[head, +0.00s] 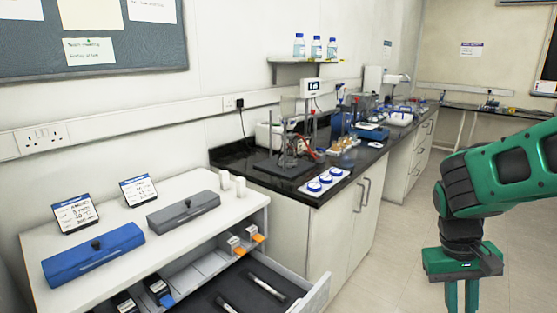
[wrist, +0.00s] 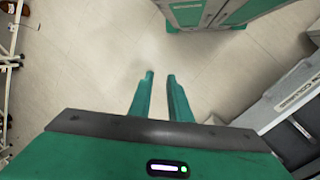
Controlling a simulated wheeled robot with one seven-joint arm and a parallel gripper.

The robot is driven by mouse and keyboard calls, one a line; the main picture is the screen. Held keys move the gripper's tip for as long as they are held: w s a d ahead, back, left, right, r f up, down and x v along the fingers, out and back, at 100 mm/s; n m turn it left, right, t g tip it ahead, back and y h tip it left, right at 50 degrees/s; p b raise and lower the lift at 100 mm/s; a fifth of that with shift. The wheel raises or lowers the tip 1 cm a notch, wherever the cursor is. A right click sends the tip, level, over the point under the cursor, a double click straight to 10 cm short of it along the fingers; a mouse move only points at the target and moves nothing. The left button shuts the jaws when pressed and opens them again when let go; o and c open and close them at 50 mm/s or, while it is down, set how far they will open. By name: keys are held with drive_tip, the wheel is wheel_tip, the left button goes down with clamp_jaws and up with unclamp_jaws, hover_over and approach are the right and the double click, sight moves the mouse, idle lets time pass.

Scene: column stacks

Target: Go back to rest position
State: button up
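My gripper (head: 461,300) hangs downward at the right of the head view, over the floor and apart from the benches. Its lower end is cut off by the picture edge. In the wrist view my gripper (wrist: 161,77) shows two green fingers with a clear gap between them. Only bare floor shows in the gap, so it is open and empty.
A white cabinet (head: 110,230) with an open drawer (head: 315,295) holds a blue box (head: 93,254) and a grey box (head: 183,211). A black-topped bench (head: 340,180) with lab equipment runs behind. The floor (head: 400,270) between bench and arm is clear.

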drive_tip(key=s+d+r+m+t+y, duration=0.1)
drive_tip(key=s+d+r+m, duration=0.1)
drive_tip(key=s, duration=0.3)
drive_tip(key=s+d+r+m+t+y, duration=0.1)
drive_tip(key=s+r+m, duration=0.1)
drive_tip(key=s, duration=0.4)
drive_tip(key=shift+d+r+y, duration=0.25)
drive_tip(key=shift+d+y, duration=0.15)
drive_tip(key=shift+w, duration=0.1)
drive_tip(key=shift+w+f, duration=0.25)
drive_tip(key=shift+w, duration=0.25)
